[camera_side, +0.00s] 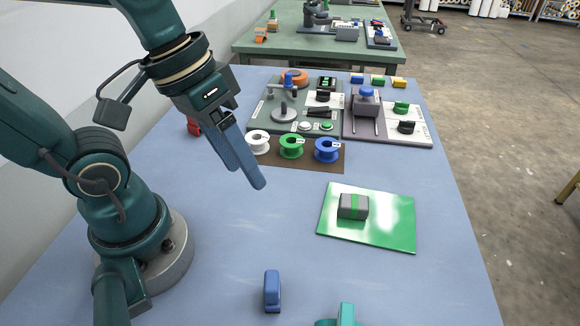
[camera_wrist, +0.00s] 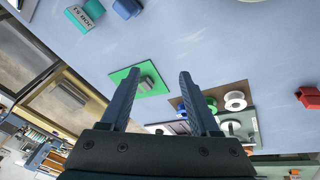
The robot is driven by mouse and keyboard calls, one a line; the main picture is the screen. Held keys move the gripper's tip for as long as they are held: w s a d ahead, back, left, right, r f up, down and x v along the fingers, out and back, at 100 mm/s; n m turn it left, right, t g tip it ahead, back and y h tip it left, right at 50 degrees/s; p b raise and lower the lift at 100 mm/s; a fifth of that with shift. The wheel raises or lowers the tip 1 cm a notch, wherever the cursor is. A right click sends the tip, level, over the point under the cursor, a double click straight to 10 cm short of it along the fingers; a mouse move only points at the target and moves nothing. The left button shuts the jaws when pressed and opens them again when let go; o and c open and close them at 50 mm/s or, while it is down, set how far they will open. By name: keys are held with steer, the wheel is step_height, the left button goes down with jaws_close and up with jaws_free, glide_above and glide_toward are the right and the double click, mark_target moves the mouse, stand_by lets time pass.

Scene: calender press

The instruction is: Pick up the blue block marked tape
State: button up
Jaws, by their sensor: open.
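A small blue block (camera_side: 272,291) stands on the blue table near the front edge in the side view. No marking on it can be read, so I cannot tell if it says tape. It also shows at the top edge of the wrist view (camera_wrist: 127,8), partly cut off. Another small blue block (camera_side: 357,78) lies at the far end of the table, its marking too small to read. My gripper (camera_side: 258,184) is open and empty, above the table and well apart from both blocks. Its two fingers (camera_wrist: 160,75) show spread in the wrist view.
A green sheet (camera_side: 385,232) bears a grey block with a green stripe (camera_side: 352,206). A teal block (camera_side: 345,315) is at the front edge. White, green and blue spools (camera_side: 327,149) stand before the press panels. A red part (camera_wrist: 308,97) lies aside.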

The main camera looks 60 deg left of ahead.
steer(key=w+d+f+n+g+h, duration=0.2)
steer(key=d+f+n+g+h, duration=0.3)
steer(key=g, duration=0.2)
steer(key=n+g+h, duration=0.3)
steer(key=n+h, duration=0.1)
glide_toward(272, 288)
steer(key=d+f, duration=0.1)
steer(key=f, duration=0.1)
steer(key=d+f, duration=0.1)
steer(key=d, duration=0.1)
steer(key=shift+s+f, duration=0.4)
steer(key=shift+s+f+n+g, duration=0.4)
steer(key=shift+s+f, duration=0.15)
steer(key=shift+x, duration=2.4)
jaws_close()
